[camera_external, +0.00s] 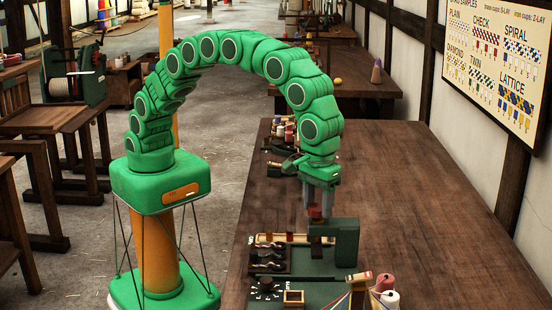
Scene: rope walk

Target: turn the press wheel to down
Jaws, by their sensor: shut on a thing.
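The press (347,242) is a dark green block-like frame on the bench. The press wheel (316,212) looks like a small red knob on top of the press's left arm. My gripper (318,208) points straight down above the press, with a grey finger on each side of the wheel. It is shut on the wheel. The fingers hide part of the wheel, and its turn angle is too small to tell.
The wooden bench (430,210) is clear to the right. A small wooden box (293,298) and red and white spools (384,284) stand in front. More spools (283,130) stand behind.

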